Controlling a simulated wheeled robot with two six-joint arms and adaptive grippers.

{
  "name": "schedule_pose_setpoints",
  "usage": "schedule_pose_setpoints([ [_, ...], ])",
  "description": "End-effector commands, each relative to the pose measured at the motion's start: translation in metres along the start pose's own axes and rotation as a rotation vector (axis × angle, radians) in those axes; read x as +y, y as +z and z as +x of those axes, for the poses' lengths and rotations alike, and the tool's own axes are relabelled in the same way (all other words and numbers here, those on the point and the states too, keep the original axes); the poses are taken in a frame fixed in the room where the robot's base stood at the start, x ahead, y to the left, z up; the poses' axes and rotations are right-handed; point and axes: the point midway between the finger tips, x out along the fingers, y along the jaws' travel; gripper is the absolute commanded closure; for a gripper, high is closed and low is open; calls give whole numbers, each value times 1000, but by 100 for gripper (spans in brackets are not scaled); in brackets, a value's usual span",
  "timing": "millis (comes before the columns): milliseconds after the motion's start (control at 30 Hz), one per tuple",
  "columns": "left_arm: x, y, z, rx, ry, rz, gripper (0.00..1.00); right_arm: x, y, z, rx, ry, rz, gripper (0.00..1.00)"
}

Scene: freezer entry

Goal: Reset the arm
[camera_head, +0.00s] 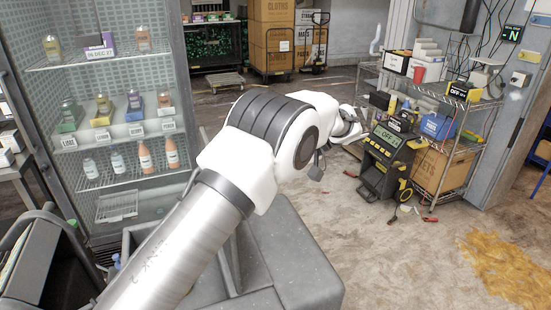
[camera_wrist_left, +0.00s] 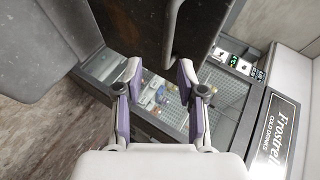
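My left arm (camera_head: 180,240) comes in from the lower left in the head view and bends at a white joint (camera_head: 290,130). Its far end reaches toward the right, in front of the wire shelving. The fingers are too small and partly hidden there to make out. In the left wrist view my left gripper (camera_wrist_left: 157,80) has its two purple-padded fingers spread well apart. Nothing is held between them; a drinks cooler with bottles shows beyond. My right gripper is in neither view.
At right are wire shelving (camera_head: 470,130), a black and yellow machine (camera_head: 385,160) reading OFF and a yellow spill (camera_head: 500,270). The floor (camera_head: 390,260) at centre right is mostly clear.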

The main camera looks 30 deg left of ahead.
Motion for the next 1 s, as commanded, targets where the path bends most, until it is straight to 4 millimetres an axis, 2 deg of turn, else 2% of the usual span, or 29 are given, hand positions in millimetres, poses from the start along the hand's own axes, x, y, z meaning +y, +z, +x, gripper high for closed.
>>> schedule_pose_setpoints([
  [33,2,0,-12,2,2,-1,61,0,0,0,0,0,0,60],
  [100,2,-1,-22,0,1,0,61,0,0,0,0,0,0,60],
  [200,2,-1,-32,-1,0,2,61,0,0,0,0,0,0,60],
  [700,0,-1,-35,-2,0,2,61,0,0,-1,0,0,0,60],
  [767,-4,-2,-37,-2,0,1,61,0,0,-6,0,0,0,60],
  [1000,-47,-12,-61,-2,0,1,61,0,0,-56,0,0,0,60],
])
